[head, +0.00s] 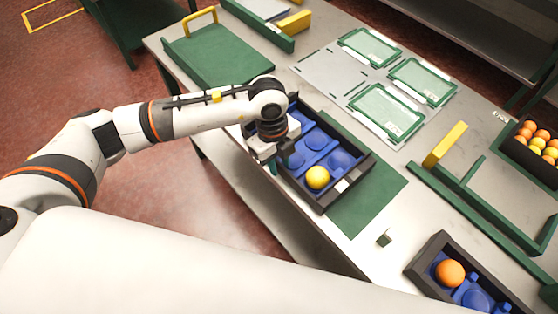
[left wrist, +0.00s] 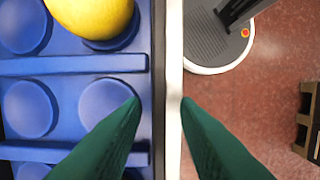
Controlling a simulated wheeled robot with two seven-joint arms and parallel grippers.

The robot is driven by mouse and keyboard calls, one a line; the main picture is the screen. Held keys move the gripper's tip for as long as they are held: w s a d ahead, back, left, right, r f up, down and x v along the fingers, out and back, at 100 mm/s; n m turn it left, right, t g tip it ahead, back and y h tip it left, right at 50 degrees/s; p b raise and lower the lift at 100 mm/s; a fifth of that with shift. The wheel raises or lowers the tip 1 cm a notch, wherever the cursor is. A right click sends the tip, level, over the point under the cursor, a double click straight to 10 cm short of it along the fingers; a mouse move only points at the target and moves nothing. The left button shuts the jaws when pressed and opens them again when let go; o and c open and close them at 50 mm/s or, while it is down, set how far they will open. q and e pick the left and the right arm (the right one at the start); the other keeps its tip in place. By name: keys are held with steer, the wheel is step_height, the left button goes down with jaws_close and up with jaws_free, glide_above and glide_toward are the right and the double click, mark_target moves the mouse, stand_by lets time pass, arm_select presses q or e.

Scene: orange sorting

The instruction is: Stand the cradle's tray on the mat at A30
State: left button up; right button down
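A black tray (head: 324,203) with blue cups stands on the table's near side, partly over a plain green mat (head: 374,196). A yellow fruit (head: 317,177) sits in one cup; it also shows in the left wrist view (left wrist: 95,15). My left gripper (head: 281,166) is at the tray's left wall. In the left wrist view its green fingers (left wrist: 160,102) straddle that wall, with a small gap beside it. Three green labelled mats (head: 370,47), (head: 423,80), (head: 386,112) lie bare at the back; I cannot read A30. My right gripper is out of view.
A green board with a yellow handle (head: 199,20) lies at the back left. A green frame with a yellow bar (head: 445,145) stands at the right. A second tray (head: 424,262) holds an orange (head: 450,273). A small block (head: 384,239) lies near the front edge.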

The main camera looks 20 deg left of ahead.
arm_select(q)
step_height(320, 180, up, 11)
steer(key=a+b, duration=0.1)
steer(key=shift+w+a+f, duration=0.2)
steer(key=shift+w, duration=0.25)
steer(key=shift+o, duration=0.4)
steer(key=shift+r, duration=0.25)
steer(key=f+m+p, duration=0.1)
steer(key=f+m, duration=0.1)
steer(key=m, duration=1)
steer(key=f+m+p, duration=0.1)
steer(key=f+m, duration=0.1)
steer(key=m, duration=1)
steer(key=d+f+m+p, duration=0.1)
steer(key=f+m, duration=0.1)
steer(key=m, duration=1)
steer(key=shift+s+f, duration=0.35)
steer(key=shift+f, duration=0.05)
steer(key=shift+f+p, duration=0.35)
steer(key=shift+p, duration=0.1)
step_height(320, 180, down, 4)
steer(key=shift+s+d+r+p, duration=0.1)
steer(key=shift+d+r+p, duration=0.1)
steer(key=shift+p, duration=0.45)
steer(key=shift+f, duration=0.4)
